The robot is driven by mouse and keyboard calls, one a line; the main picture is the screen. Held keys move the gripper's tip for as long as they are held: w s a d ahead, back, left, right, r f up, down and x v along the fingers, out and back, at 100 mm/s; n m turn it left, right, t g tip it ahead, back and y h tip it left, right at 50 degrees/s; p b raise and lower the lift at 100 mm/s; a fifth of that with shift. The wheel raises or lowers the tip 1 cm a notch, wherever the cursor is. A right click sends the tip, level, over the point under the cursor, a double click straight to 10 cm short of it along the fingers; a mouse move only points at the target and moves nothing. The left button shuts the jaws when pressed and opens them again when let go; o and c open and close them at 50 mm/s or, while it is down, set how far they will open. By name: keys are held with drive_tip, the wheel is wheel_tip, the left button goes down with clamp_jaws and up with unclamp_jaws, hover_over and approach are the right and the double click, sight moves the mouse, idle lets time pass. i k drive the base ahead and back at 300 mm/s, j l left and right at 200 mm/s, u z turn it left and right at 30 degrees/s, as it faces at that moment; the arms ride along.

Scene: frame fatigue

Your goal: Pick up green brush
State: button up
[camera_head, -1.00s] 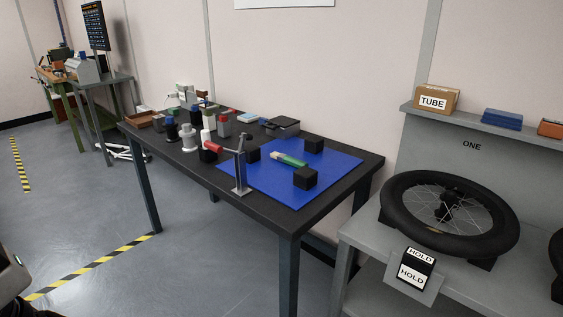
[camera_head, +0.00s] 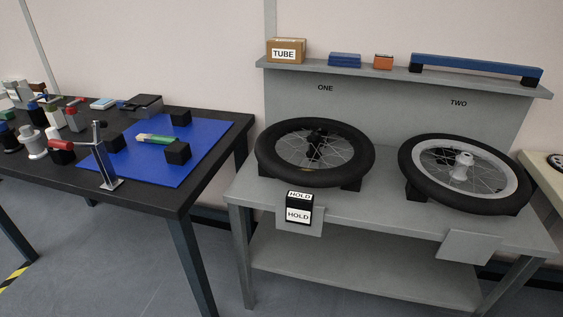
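The green brush (camera_head: 154,138) lies on the blue mat (camera_head: 200,150) on the dark table at the left of the head view. It has a green body with a pale end at its left. Black blocks stand around it: one behind (camera_head: 181,118), one close at its right end (camera_head: 177,153) and one at its left (camera_head: 116,143). My gripper is not in view.
Several bottles and tools crowd the table's left. A grey bench (camera_head: 370,207) at the right holds two wheels and a HOLD sign (camera_head: 299,208). Open floor lies in front.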

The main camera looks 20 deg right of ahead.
sight(149, 138)
drive_tip(key=i+j+z, duration=0.65)
drive_tip(key=i+j, duration=0.15)
drive_tip(key=i, duration=0.8)
